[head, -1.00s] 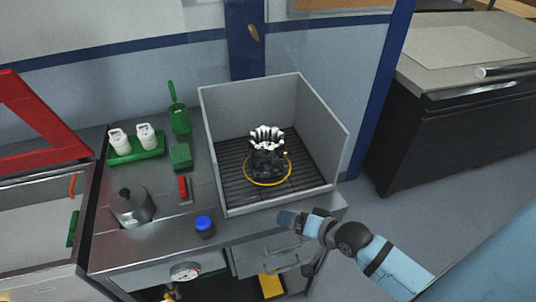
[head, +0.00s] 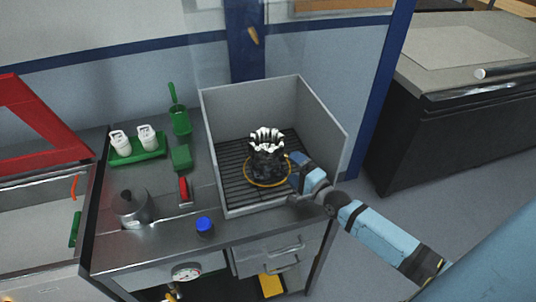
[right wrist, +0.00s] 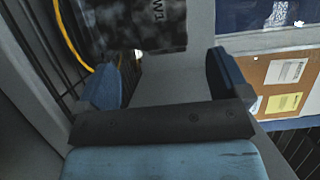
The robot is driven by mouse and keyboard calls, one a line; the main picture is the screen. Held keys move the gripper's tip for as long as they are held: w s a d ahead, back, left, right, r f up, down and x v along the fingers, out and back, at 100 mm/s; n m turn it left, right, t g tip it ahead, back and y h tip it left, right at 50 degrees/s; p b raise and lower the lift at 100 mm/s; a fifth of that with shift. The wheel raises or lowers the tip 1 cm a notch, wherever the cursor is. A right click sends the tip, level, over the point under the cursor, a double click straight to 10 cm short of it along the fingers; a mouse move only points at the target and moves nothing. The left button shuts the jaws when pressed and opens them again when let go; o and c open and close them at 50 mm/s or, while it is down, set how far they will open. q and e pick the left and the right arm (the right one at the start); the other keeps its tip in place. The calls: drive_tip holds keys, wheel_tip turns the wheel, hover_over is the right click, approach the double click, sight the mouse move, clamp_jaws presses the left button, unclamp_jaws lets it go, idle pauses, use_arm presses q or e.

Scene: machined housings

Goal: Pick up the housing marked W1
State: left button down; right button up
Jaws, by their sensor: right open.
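The housing marked W1 (head: 266,162) is dark and mottled with a white, toothed top. It stands upright on a slatted floor inside an open grey enclosure, with a yellow ring around its foot. In the right wrist view the housing (right wrist: 135,28) shows its W1 mark, ahead of the jaws. My right gripper (head: 294,182) is at the housing's right side in the head view, close to it. In the right wrist view its fingers (right wrist: 165,80) are apart with nothing between them. My left gripper is not in view.
The grey enclosure (head: 325,115) has walls at the back and right. Left of it on the bench are a green tray (head: 140,154) with white containers, a grey metal vessel (head: 131,207), a red-handled item (head: 184,188) and a blue-capped jar (head: 204,226).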

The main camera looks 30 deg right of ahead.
sight(279, 154)
drive_tip(key=shift+w+a+r, duration=0.1)
drive_tip(key=shift+w+r, duration=0.1)
drive_tip(key=shift+w, duration=0.4)
drive_tip(key=w+p, duration=0.1)
drive_tip(key=w, duration=0.2)
drive_tip(key=shift+w+a+r+p, duration=0.1)
drive_tip(key=shift+w+a+p, duration=0.2)
drive_tip(key=shift+a+p, duration=0.05)
drive_tip(key=shift+w+a, duration=0.1)
drive_tip(key=shift+w, duration=0.25)
drive_tip(key=shift+c, duration=0.2)
drive_tip(key=c, duration=1.4)
drive_tip(key=shift+c, duration=0.9)
drive_tip(key=shift+r, duration=0.1)
